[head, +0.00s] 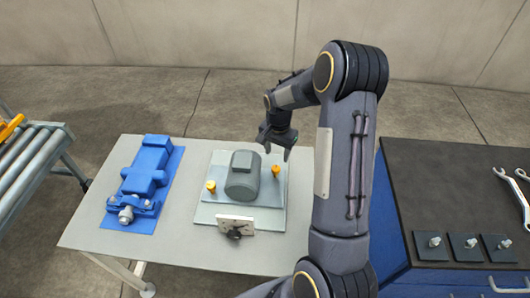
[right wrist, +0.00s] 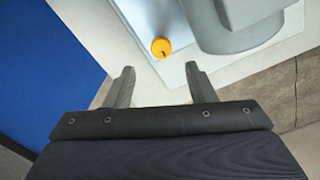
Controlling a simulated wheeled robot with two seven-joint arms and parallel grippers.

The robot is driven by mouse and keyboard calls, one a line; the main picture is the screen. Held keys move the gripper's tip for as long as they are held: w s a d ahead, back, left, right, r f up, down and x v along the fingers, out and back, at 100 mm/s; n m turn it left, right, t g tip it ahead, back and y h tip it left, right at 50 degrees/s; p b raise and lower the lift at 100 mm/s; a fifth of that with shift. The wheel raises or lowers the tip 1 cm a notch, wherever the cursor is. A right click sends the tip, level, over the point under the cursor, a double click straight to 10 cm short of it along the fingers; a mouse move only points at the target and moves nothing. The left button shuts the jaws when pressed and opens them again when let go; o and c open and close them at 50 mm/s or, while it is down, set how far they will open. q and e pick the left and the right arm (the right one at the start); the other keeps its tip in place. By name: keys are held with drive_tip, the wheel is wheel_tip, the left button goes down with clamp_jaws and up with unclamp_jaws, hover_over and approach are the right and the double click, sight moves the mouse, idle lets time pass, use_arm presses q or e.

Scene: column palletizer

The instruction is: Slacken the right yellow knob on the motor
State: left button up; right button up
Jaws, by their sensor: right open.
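The grey motor (head: 242,177) sits on a light grey base plate (head: 212,240) on the table. The left yellow knob (head: 211,186) stands at the motor's left side. The right yellow knob (head: 276,170), more orange, stands at its right side. In the right wrist view an orange-yellow knob (right wrist: 161,47) shows beyond the fingertips, roughly midway between them, beside part of the grey motor (right wrist: 245,20). My right gripper (head: 276,153) is above and behind the right knob in the head view. In the right wrist view the gripper (right wrist: 158,78) is open and empty. My left gripper is not visible.
A blue machine part (head: 145,180) lies on a blue plate at the table's left. A white block with a black knob (head: 236,225) stands in front of the motor. A dark-topped bench (head: 430,180) with bolts and wrenches is at right, a roller conveyor (head: 30,155) at far left.

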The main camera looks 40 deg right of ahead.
sight(276, 168)
drive_tip(key=shift+w+f, duration=0.1)
drive_tip(key=shift+f, duration=0.25)
wheel_tip(276, 168, down, 7)
drive_tip(key=shift+p, duration=0.7)
drive_tip(key=shift+c, duration=0.4)
drive_tip(key=c, duration=0.9)
